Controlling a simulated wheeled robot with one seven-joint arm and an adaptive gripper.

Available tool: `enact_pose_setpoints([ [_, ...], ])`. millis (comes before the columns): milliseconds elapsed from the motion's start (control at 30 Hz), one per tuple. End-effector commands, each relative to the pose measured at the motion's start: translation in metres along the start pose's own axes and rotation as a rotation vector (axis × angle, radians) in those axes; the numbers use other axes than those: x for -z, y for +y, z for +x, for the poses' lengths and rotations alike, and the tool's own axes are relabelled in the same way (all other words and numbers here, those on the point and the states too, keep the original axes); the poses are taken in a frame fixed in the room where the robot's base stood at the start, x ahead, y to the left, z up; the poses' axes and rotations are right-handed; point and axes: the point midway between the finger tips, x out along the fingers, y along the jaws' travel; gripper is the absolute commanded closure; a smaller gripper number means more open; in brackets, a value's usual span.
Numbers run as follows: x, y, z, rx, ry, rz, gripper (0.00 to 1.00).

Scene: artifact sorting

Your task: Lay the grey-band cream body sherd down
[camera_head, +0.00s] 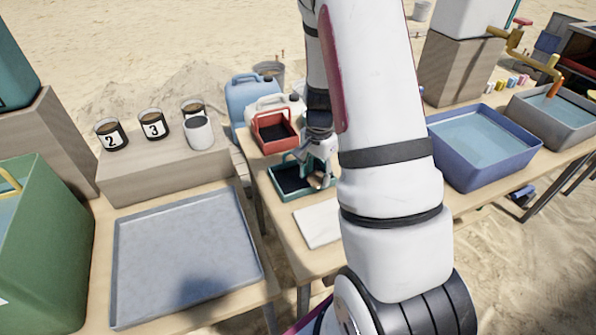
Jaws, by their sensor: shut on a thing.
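My gripper (321,172) is at the middle of the view, low over the right end of a small teal tray (283,194) with a dark inside. It is shut on a small tan-brown piece, the sherd (315,182). The sherd is tiny here, and my gripper covers part of it. I cannot make out a grey band, nor whether the sherd touches the tray. My white arm hides the table just to the right of the gripper.
A red tray (274,146) stands behind the teal one, near blue (246,97) and white jugs. A white sheet (318,222) lies in front. A large grey tray (185,255) is at left, numbered cups (153,126) behind it. A blue water basin (484,150) is right.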

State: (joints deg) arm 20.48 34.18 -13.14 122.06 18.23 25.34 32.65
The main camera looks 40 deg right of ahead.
Motion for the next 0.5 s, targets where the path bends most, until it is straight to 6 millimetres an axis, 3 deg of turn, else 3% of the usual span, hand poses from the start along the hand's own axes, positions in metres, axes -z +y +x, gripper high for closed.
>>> enact_pose_setpoints([
  [100,0.004,-0.029,0.004,-0.001,0.001,-0.003,0.79],
  [233,0.008,-0.052,0.006,0.0,0.001,-0.002,0.79],
  [500,0.009,-0.066,0.013,-0.002,-0.002,0.002,0.79],
])
